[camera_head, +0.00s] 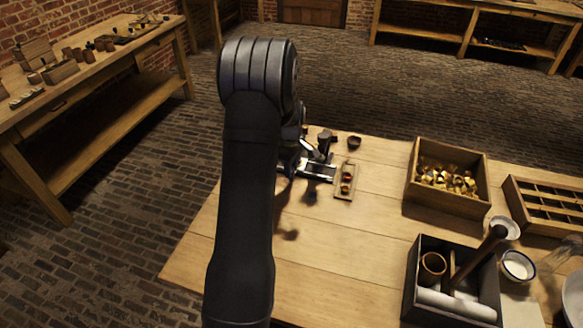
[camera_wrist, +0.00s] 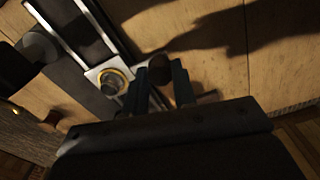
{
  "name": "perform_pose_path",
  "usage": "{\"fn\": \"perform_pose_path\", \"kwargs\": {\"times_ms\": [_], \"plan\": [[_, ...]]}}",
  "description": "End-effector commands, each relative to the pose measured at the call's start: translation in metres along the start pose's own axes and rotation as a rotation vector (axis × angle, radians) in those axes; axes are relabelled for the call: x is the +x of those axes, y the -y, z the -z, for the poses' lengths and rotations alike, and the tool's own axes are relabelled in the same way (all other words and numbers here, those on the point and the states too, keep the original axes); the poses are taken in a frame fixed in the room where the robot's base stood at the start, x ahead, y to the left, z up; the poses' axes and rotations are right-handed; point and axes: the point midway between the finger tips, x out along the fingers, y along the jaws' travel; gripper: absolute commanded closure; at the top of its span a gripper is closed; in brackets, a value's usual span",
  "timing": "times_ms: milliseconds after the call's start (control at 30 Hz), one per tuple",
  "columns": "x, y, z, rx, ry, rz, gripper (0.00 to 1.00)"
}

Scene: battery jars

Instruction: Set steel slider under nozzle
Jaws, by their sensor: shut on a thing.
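The steel slider (camera_wrist: 98,76) is a bright flat plate with a brass-ringed round cup on it, lying by two pale metal rails (camera_wrist: 77,32) in the wrist view. My gripper (camera_wrist: 160,72) is beside the cup, its fingers closed around a dark round piece that looks like the slider's knob. A dark upright post (camera_head: 324,142), probably the nozzle's stand, rises over the metal track (camera_head: 318,172) in the head view. A grey round part (camera_wrist: 38,46) beside the rails may be the nozzle; the cup appears apart from it. My arm hides most of the gripper in the head view.
A small wooden tray (camera_head: 345,193) with reddish-brown pieces lies right of the track, and a dark bowl (camera_head: 354,142) stands behind it. A crate of brass parts (camera_head: 414,190) and a black tool box (camera_head: 411,285) stand farther right. The tabletop's front middle is clear.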

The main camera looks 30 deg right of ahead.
Motion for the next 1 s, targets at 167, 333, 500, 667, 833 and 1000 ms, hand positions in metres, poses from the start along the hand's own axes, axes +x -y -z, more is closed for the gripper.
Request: {"fn": "perform_pose_path", "kwargs": {"times_ms": [167,333,500,667,833,1000], "plan": [[0.0,0.007,0.035,-0.007,-0.001,-0.001,1.0],[-0.001,0.013,0.07,-0.006,-0.001,-0.002,1.0],[-0.001,0.016,0.082,-0.001,-0.001,-0.002,1.0],[-0.001,0.016,0.083,-0.001,-0.003,-0.002,1.0],[-0.001,0.017,0.084,-0.002,-0.004,-0.002,0.6],[-0.001,0.016,0.082,-0.001,-0.002,-0.001,0.53]]}}
